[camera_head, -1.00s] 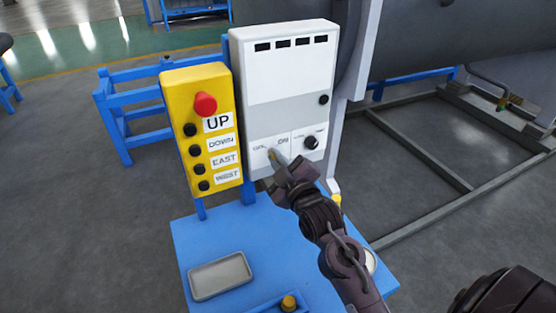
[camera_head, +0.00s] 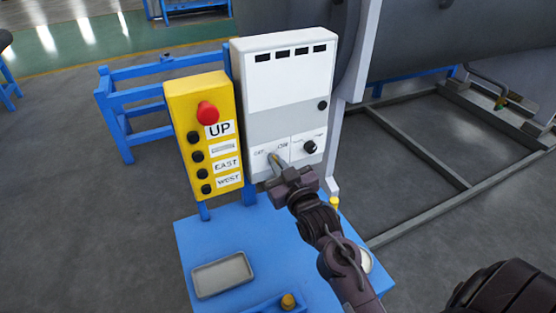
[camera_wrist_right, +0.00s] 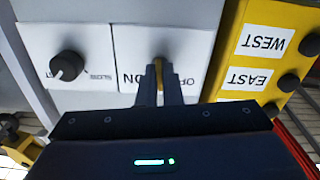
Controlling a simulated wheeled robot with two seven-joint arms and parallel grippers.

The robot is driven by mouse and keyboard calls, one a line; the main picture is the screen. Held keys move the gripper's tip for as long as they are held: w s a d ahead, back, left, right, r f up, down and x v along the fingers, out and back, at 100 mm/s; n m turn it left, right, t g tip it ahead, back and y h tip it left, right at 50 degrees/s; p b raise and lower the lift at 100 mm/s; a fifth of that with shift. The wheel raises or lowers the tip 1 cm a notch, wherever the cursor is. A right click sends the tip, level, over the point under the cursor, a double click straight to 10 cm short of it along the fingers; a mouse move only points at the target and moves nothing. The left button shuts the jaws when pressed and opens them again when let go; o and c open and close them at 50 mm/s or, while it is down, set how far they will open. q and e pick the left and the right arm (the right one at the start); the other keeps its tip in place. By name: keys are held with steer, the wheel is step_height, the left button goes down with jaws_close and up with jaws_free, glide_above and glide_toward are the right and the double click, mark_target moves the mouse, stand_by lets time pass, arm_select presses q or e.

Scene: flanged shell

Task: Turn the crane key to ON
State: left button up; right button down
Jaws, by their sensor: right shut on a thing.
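The white control box (camera_head: 285,90) stands upright at the back of the blue table. Its lower left label carries the crane key, with OFF and ON lettering beside it. My right gripper (camera_head: 274,160) reaches up to this label from the lower right. In the right wrist view the two fingers of my right gripper (camera_wrist_right: 159,82) are closed around the narrow, brass-coloured key (camera_wrist_right: 159,68), between the OFF and ON words. The fingers hide most of the key, so its exact angle is hard to tell. My left gripper is not in view.
A yellow pendant box (camera_head: 203,125) with a red button (camera_head: 207,113) and black buttons stands just left of the control box. A black knob (camera_head: 310,147) sits right of the key. A grey tray (camera_head: 222,275) lies on the blue table (camera_head: 210,235).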

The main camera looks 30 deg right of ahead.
steer(key=m+p, duration=0.4)
steer(key=m, duration=0.6)
steer(key=shift+m, duration=0.3)
stand_by(0.4)
steer(key=c, duration=1.6)
jaws_free()
steer(key=shift+s, duration=0.15)
